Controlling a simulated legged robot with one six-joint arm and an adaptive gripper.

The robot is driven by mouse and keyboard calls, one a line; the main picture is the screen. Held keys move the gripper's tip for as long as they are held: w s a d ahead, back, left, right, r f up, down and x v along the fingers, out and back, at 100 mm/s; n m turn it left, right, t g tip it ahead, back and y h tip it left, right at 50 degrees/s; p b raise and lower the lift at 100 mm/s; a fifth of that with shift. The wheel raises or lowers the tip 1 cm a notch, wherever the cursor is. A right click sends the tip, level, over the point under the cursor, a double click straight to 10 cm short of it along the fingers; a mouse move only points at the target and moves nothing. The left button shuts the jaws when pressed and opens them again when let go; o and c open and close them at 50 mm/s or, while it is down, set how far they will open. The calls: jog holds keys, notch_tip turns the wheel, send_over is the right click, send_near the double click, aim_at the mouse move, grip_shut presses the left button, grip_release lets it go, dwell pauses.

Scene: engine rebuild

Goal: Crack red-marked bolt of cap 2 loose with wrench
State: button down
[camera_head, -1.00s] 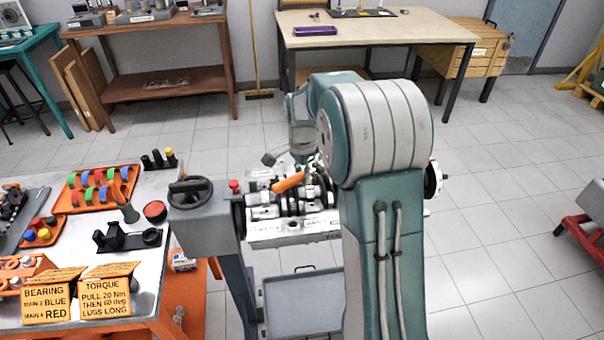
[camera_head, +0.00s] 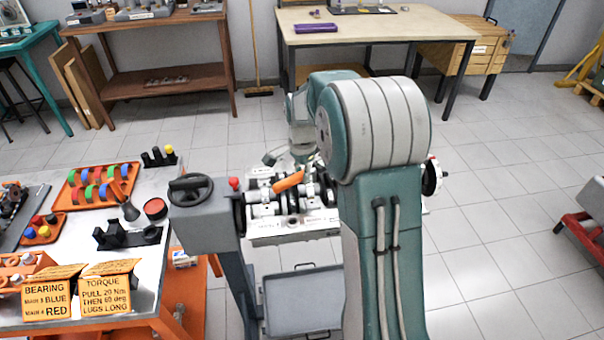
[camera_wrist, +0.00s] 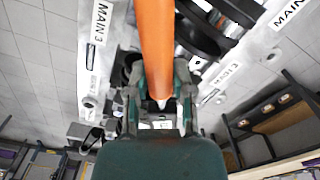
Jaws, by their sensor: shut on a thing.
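My gripper (camera_wrist: 158,112) is shut on the orange handle of the wrench (camera_wrist: 155,45), which runs up out of the wrist view. In the head view the orange handle (camera_head: 287,182) lies slanted over the crankshaft of the engine block (camera_head: 295,232). My arm hides the right part of the block. The wrench's working end and its contact with any bolt cannot be made out. A MAIN 3 label (camera_wrist: 97,33) shows on the block in the wrist view. I cannot pick out cap 2 or a red bolt mark.
A grey stand with a handwheel (camera_head: 190,187) is left of the block. A bench with a bearing tray (camera_head: 68,203) and orange note signs (camera_head: 105,297) stands at the left. A grey tray (camera_head: 303,297) sits below the block.

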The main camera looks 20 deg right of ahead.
jog(key=shift+s+d+n, duration=0.2)
jog(key=shift+s+n, duration=0.3)
jog(key=shift+s, duration=0.3)
jog(key=shift+s, duration=0.1)
jog(key=shift+s+d+n, duration=0.35)
jog(key=shift+s+n, duration=0.25)
jog(key=shift+s, duration=0.1)
jog(key=shift+s, duration=0.15)
dwell(0.4)
jog(key=shift+s+d+n, duration=0.35)
jog(key=shift+s+n, duration=0.25)
jog(key=shift+s, duration=0.1)
jog(key=shift+s+d+n, duration=0.45)
jog(key=shift+s+n, duration=0.05)
jog(key=shift+s, duration=0.1)
